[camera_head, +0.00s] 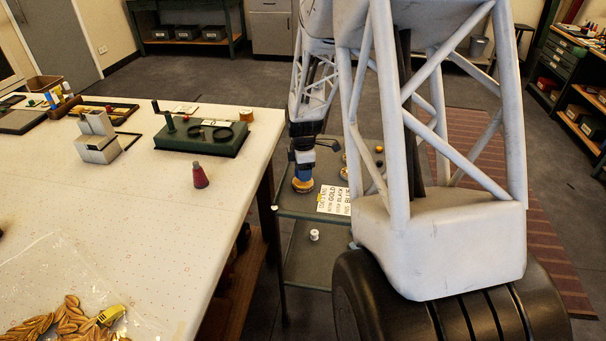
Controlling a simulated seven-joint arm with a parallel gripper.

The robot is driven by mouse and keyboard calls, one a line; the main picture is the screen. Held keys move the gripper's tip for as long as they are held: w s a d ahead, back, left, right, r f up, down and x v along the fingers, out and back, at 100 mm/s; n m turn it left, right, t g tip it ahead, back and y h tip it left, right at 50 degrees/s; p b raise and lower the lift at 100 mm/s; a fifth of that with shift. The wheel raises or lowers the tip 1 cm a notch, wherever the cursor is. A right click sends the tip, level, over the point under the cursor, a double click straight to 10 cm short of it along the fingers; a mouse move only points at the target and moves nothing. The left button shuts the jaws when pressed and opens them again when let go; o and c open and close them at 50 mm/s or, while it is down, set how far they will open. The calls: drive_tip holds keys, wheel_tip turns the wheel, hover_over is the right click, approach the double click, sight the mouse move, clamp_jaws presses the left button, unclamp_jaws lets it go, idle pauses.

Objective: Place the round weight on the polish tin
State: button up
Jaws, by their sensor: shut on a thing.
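My gripper (303,164) points down over the green cart shelf (290,207), beyond the table's right edge. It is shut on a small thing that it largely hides. A blue band (303,174) shows at the fingers, with a round gold-brown disc (302,186) directly below. I cannot tell whether these are one thing or two, or whether the disc touches the shelf. Neither the round weight nor the polish tin can be made out for certain at this size.
A lettered card (334,200) lies on the shelf right of my gripper. A white spool (314,235) is on the lower level. My arm hides the cart's right part.

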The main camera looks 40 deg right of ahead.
drive_tip(key=shift+f, duration=1)
drive_tip(key=shift+f, duration=0.15)
drive_tip(key=o, duration=1.1)
wheel_tip(320, 180, up, 12)
drive_tip(key=shift+r, duration=0.15)
